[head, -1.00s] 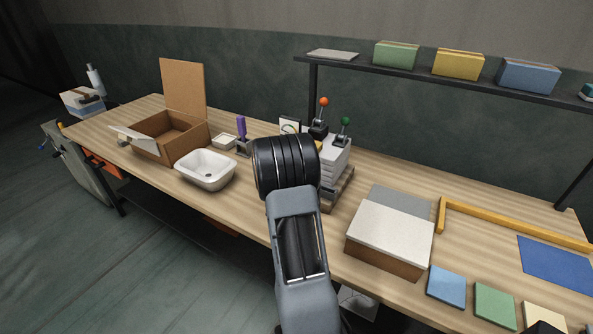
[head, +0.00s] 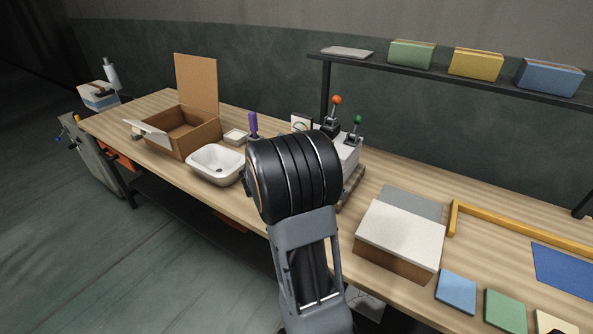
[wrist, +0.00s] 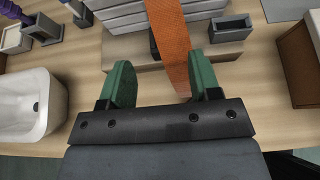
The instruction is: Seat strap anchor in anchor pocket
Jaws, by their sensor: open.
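An orange strap (wrist: 172,40) hangs down in the wrist view over the front of a grey layered stack. Its lower end lies between my fingers, nearer the right one, and I cannot make out a separate anchor. A small dark grey box with an open top (wrist: 231,28), which may be the anchor pocket, sits right of the strap. My gripper (wrist: 161,80) has green fingers spread apart, with no contact on the strap that I can make out. In the head view my own arm hides the gripper and the strap.
The stack stands on a wooden block (wrist: 125,47). A white basin (head: 216,163) and an open cardboard box (head: 190,133) are to the left. A white-topped box (head: 402,235) is to the right. Levers with orange and green knobs (head: 336,102) rise behind my arm.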

